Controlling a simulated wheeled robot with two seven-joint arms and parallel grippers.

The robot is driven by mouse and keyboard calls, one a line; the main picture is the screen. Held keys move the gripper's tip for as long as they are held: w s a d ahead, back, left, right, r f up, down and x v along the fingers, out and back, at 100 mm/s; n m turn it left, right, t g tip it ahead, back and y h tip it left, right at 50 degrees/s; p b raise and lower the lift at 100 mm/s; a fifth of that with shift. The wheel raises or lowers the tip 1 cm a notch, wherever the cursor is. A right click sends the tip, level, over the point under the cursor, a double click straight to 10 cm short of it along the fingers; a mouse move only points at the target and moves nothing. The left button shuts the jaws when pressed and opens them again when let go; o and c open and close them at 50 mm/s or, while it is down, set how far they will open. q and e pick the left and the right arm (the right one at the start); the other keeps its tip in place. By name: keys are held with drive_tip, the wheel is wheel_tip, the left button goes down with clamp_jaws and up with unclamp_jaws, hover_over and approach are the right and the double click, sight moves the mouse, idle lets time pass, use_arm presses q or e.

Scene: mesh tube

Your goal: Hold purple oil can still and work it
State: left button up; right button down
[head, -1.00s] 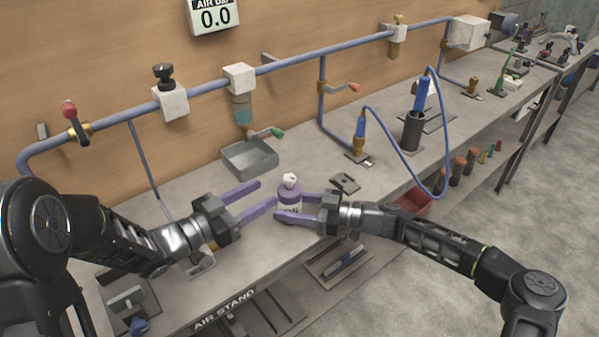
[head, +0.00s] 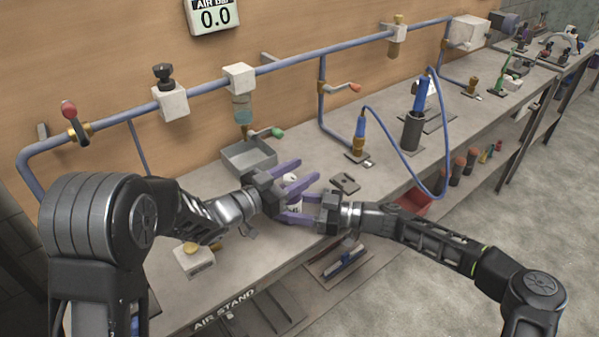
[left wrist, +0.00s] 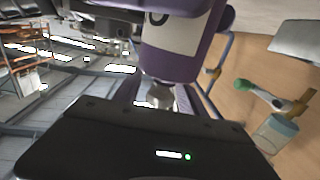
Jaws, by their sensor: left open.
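The purple oil can (head: 294,207), with a white top and white label, stands above the near side of the bench, partly hidden by purple fingers. My right gripper (head: 297,208) reaches in from the right, its fingers around the can's body. My left gripper (head: 296,174) is open, its fingers at the can's top, one passing in front of it. In the left wrist view the can (left wrist: 178,52) looms large and inverted. Its white top is between my left fingers (left wrist: 160,98). Whether those fingers touch it I cannot tell.
A grey tray (head: 247,157) lies behind my left gripper, under a green-handled tap (head: 277,132). A small dark plate (head: 345,184) lies right of the can. A blue hose (head: 400,150) loops farther right. The bench front edge is close.

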use_arm(q)
drive_tip(key=shift+c, duration=0.5)
clamp_jaws()
drive_tip(key=shift+r+n+t+y, duration=0.1)
drive_tip(key=shift+n+t+y, duration=0.2)
drive_tip(key=shift+t, duration=0.1)
drive_tip(key=n+t+y, duration=0.2)
drive_tip(key=y, duration=0.1)
drive_tip(key=a+n+t+y, duration=0.1)
drive_tip(key=n+t+y, duration=0.1)
drive_tip(key=n+y, duration=0.1)
drive_tip(key=w+n+t+y, duration=0.1)
drive_tip(key=n+t+y, duration=0.1)
drive_tip(key=y, duration=0.2)
drive_tip(key=shift+a+n, duration=0.3)
drive_tip(key=shift+a+n+y, duration=0.2)
drive_tip(key=shift+n+y, duration=0.3)
drive_tip(key=shift+y, duration=0.3)
drive_tip(key=shift+a+n+y, duration=0.15)
drive_tip(key=shift+n+y, duration=0.35)
drive_tip(key=shift+y, duration=0.3)
